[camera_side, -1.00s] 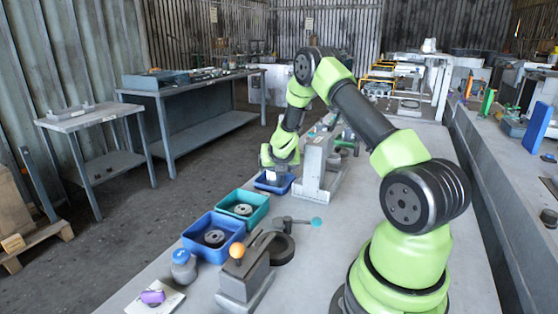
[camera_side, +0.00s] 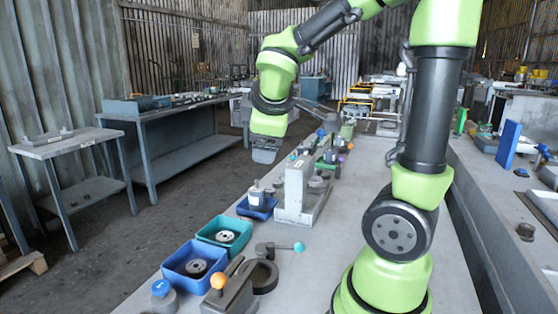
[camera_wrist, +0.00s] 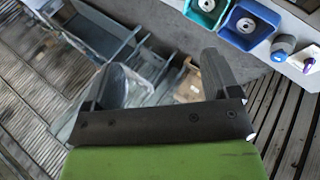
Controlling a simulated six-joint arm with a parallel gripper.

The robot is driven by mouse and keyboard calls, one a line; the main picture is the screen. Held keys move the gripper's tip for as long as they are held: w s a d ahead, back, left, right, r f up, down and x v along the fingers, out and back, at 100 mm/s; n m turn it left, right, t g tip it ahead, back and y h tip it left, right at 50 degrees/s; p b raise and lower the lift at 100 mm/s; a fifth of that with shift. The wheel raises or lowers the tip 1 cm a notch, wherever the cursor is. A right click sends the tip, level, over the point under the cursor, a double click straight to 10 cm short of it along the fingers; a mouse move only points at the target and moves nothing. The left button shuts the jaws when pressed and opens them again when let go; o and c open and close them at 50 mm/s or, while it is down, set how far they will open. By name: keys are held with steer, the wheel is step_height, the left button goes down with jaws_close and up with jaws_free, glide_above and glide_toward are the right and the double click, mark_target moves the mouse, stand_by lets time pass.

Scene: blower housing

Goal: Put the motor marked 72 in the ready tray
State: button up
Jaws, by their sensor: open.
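A dark motor-like cylinder (camera_side: 256,194) with a pale label and a thin shaft on top stands upright in a small blue tray (camera_side: 266,215) beside the grey press stand. Its number is too small to read, and I cannot tell whether this is the ready tray. My gripper (camera_side: 264,156) is raised above and behind that tray, apart from the motor. In the wrist view my gripper (camera_wrist: 164,78) has its two fingers spread with nothing between them.
A teal tray (camera_side: 240,224) and a larger blue tray (camera_side: 171,270) each hold a round part. A press stand (camera_side: 297,190), an orange-knobbed fixture (camera_side: 236,293) and a turquoise-knobbed lever (camera_side: 298,246) stand on the bench. A blue-capped jar (camera_side: 163,298) is at the near left.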

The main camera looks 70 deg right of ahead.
steer(key=s+a+m+t+y, duration=0.1)
steer(key=s+a+m+y, duration=0.3)
steer(key=a, duration=0.4)
steer(key=s+a+r+m+t+y, duration=0.1)
steer(key=s+a+m+y, duration=0.2)
steer(key=a, duration=0.4)
steer(key=shift+s+a+r+m+t+y, duration=0.3)
steer(key=shift+s+a+m+y, duration=0.1)
steer(key=shift+s+y, duration=0.45)
